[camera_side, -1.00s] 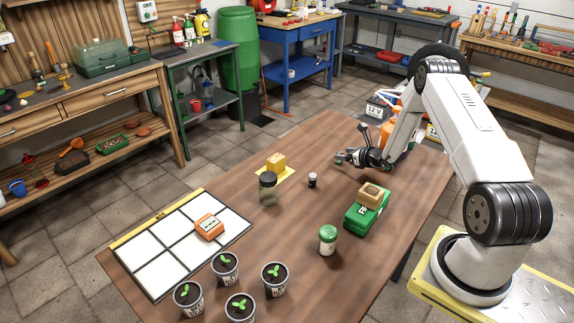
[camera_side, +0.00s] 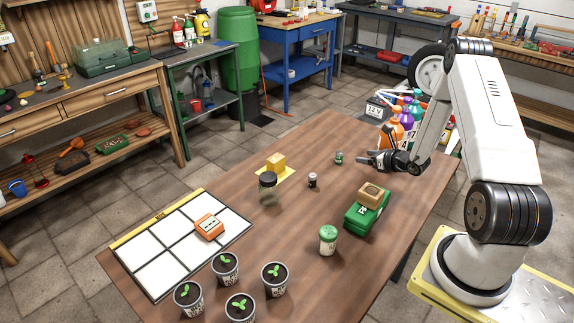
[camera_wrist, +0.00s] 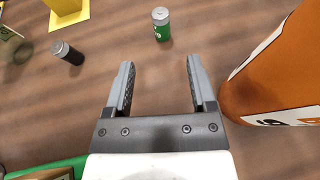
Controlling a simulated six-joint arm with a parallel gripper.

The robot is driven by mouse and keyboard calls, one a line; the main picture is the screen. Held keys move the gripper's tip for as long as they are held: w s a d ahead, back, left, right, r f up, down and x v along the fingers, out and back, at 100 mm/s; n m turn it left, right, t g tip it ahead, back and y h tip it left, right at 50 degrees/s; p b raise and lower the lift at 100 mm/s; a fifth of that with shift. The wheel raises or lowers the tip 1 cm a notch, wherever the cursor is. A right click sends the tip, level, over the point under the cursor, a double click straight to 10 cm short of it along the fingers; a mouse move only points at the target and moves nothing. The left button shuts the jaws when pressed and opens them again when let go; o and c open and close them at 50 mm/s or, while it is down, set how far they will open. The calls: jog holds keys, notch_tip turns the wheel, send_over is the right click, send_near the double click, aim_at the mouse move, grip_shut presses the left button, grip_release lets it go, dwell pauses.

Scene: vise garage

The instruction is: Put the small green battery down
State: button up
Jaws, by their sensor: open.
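The small green battery (camera_side: 338,158) stands upright on the brown table, green with a silver top. In the wrist view the battery (camera_wrist: 161,24) is just beyond the fingertips, roughly in line with the gap between them, with nothing touching it. My gripper (camera_side: 374,160) is open and empty, to the right of the battery in the side view. In the wrist view both fingers of my gripper (camera_wrist: 158,78) are spread, with bare table between them.
A dark battery (camera_side: 312,180) stands nearby. An orange bottle (camera_wrist: 275,75) is close beside the right finger. A green box (camera_side: 362,215) with a brown block on top, a jar (camera_side: 268,188) and a green-capped container (camera_side: 327,240) stand on the table (camera_side: 290,240).

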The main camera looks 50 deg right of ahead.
dwell(0.4)
jog(key=w+a+r+n+g+y, duration=0.1)
jog(key=a+r+n+g+y, duration=0.25)
jog(key=a+n, duration=0.55)
jog(key=w+a+r+n+g+y, duration=0.1)
jog(key=a+r+n+g+y, duration=0.35)
jog(key=a, duration=0.95)
jog(key=s+a+r+n+g+h, duration=0.1)
jog(key=s+a+r+n+h, duration=0.2)
jog(key=n, duration=0.9)
jog(key=s+a+r+n+g+h, duration=0.1)
jog(key=s+a+r+n+h, duration=0.1)
jog(key=s+a+n, duration=0.5)
jog(key=a+r+n, duration=0.1)
jog(key=a+n, duration=0.1)
jog(key=n, duration=0.3)
jog(key=shift+s+r+g+h, duration=0.15)
jog(key=shift+s+g+h, duration=0.2)
jog(key=shift+g+h, duration=0.05)
